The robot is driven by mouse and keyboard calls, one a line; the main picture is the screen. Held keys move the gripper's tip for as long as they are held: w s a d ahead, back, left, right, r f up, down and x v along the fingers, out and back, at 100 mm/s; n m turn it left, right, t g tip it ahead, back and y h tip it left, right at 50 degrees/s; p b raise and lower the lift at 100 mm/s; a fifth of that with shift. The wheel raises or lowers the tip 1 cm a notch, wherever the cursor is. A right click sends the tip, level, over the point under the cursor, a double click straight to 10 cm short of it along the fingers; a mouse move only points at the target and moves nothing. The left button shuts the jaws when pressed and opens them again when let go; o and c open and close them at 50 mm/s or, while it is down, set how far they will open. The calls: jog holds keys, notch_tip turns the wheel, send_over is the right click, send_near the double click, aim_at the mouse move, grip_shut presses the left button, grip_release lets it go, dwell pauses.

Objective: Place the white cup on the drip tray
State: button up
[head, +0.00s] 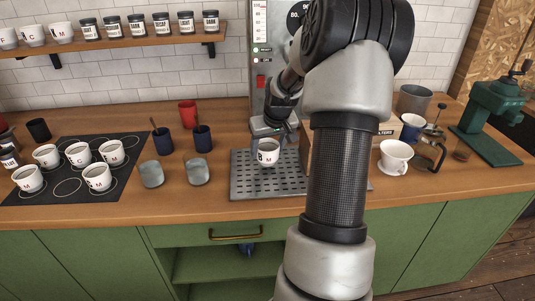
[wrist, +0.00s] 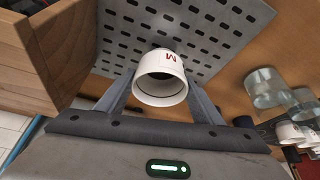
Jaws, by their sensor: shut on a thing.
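I cannot tell whether the cup's base touches the tray. My arm hides the tray's right part.
Several white cups (head: 98,176) stand on a dark mat (head: 67,190). A wooden box (wrist: 50,50) borders the tray. A white dripper (head: 395,157) stands at right.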

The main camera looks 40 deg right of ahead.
jog(key=shift+f, duration=0.9)
jog(key=shift+f, duration=0.1)
jog(key=o, duration=1.2)
jog(key=shift+f, duration=0.1)
jog(key=shift+r, duration=0.4)
jog(key=p+v, duration=0.1)
jog(key=v, duration=1)
jog(key=shift+s+r, duration=0.2)
jog(key=shift+r, duration=0.05)
jog(key=shift+a, duration=0.15)
